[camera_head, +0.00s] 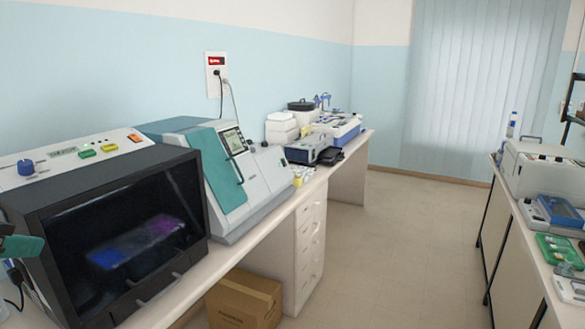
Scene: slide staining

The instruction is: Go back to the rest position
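Neither of my grippers can be made out in the head view. A black-fronted staining machine (118,165) stands on the left bench, with its dark glass front down. Behind the glass, blurred blue and purple shapes (135,243) show faintly; I cannot tell exactly what they are. A white and teal device (225,170) with a small screen stands just beyond it. At the left edge, a cut-off teal and dark part (20,247) shows; I cannot tell what it belongs to.
The left bench (275,205) runs away along the wall, with more instruments (320,150) at its far end. A cardboard box (243,300) stands on the floor below it. The right bench (520,235) carries devices and a green tray (560,250). The aisle floor (400,250) between is clear.

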